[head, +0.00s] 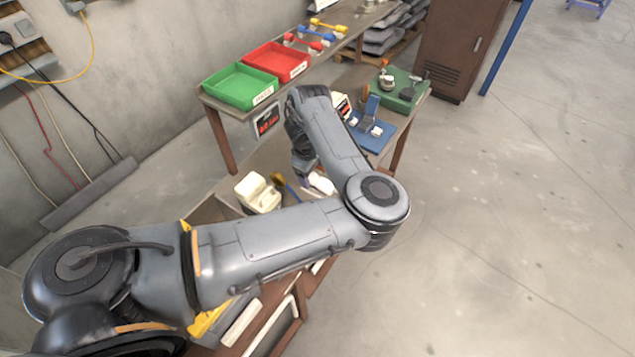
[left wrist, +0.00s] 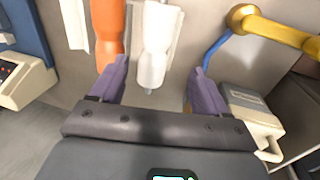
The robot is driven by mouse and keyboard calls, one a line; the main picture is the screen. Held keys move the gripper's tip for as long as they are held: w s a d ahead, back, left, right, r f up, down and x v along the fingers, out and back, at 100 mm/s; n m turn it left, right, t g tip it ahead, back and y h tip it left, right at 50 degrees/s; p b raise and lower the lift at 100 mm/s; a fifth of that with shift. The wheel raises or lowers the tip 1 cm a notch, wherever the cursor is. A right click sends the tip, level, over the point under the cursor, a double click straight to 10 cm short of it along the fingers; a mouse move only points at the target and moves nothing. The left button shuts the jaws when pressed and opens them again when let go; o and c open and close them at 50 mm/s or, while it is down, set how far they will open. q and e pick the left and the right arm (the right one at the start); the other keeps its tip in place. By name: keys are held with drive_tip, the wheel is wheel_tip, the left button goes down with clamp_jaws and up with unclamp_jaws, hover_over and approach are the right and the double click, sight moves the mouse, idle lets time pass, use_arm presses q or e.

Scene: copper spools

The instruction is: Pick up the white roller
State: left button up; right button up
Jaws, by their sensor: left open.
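The white roller (left wrist: 154,50) lies on the grey bench surface in the left wrist view, between the two purple fingers of my left gripper (left wrist: 158,70). The fingers are apart, with a gap on both sides of the roller; the gripper is open and empty. In the head view a white piece (head: 320,183) shows on the bench beside my left gripper (head: 303,172), partly hidden by my own arm. My right gripper is in neither view.
An orange roller (left wrist: 108,28) lies just left of the white roller. A yellow-handled tool (left wrist: 275,28) and a cream box (left wrist: 253,118) are on the right. Green (head: 240,87) and red (head: 277,62) trays stand on the shelf behind.

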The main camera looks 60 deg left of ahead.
sight(315, 178)
use_arm(q)
drive_tip(key=shift+w+a+f+b, duration=0.2)
drive_tip(key=shift+w+f+b, duration=0.1)
drive_tip(key=shift+f, duration=0.65)
drive_tip(key=shift+w+a+f+b, duration=0.2)
drive_tip(key=shift+f+b, duration=0.15)
drive_tip(key=shift+f, duration=0.55)
drive_tip(key=shift+w+a+f+b, duration=0.2)
drive_tip(key=shift+w+f+b, duration=0.1)
drive_tip(key=shift+f, duration=0.65)
drive_tip(key=c, duration=1.3)
drive_tip(key=shift+r, duration=0.1)
